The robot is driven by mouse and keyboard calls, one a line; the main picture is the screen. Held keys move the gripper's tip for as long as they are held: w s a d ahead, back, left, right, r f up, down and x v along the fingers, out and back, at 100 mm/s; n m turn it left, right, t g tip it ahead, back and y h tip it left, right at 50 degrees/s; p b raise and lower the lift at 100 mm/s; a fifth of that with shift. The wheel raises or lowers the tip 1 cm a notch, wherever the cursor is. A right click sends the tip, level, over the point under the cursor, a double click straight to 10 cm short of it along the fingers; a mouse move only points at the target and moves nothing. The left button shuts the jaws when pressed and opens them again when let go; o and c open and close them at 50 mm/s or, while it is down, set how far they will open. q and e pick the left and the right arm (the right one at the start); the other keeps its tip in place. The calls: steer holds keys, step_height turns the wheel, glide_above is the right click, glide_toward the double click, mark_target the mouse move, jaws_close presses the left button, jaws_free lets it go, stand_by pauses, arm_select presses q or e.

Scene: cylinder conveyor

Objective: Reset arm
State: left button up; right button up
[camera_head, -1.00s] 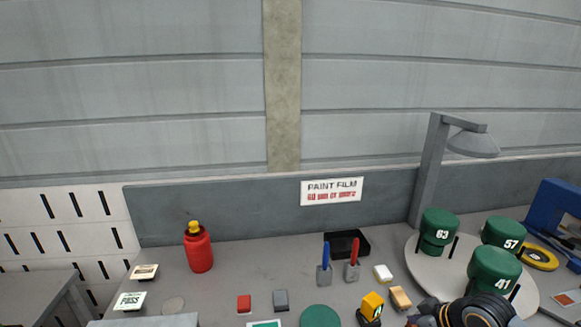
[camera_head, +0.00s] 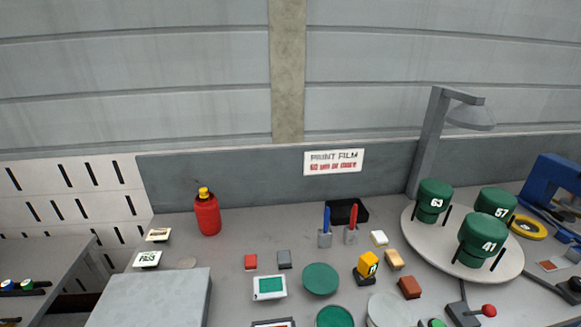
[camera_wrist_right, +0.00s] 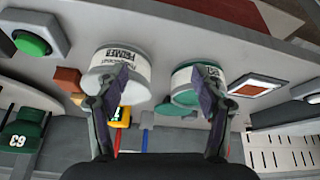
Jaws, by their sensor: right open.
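My right gripper (camera_wrist_right: 167,88) is open in the right wrist view, with nothing held between its fingers. Beyond its left finger is a white cylinder marked PRIMER (camera_wrist_right: 115,60). Beyond its right finger is a green-and-white cylinder (camera_wrist_right: 188,78), partly hidden by that finger. In the head view neither gripper shows. Green cylinders marked 63 (camera_head: 434,201), 57 (camera_head: 496,204) and 41 (camera_head: 484,238) stand on a round pale turntable (camera_head: 455,261) at the right.
A lamp post (camera_head: 430,140) rises behind the turntable. A red bottle (camera_head: 207,213) stands at the back left. A grey box (camera_head: 150,300), green disc (camera_head: 320,278), yellow device (camera_head: 367,265) and red-knobbed lever (camera_head: 489,311) occupy the front. Bare tabletop lies right of the bottle.

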steer(key=s+f+m+g+h, duration=0.1)
steer(key=s+m+h, duration=0.15)
steer(key=s, duration=0.45)
steer(key=s+d+f+g, duration=0.1)
steer(key=s+d+f, duration=0.1)
steer(key=f, duration=1.2)
steer(key=s+d+f+g, duration=0.1)
steer(key=s+f, duration=0.1)
steer(key=f, duration=1.3)
steer(key=s+d+f+m, duration=0.1)
steer(key=s+f, duration=1.3)
steer(key=s, duration=0.3)
steer(key=shift+d+g, duration=0.2)
steer(key=shift+g, duration=0.2)
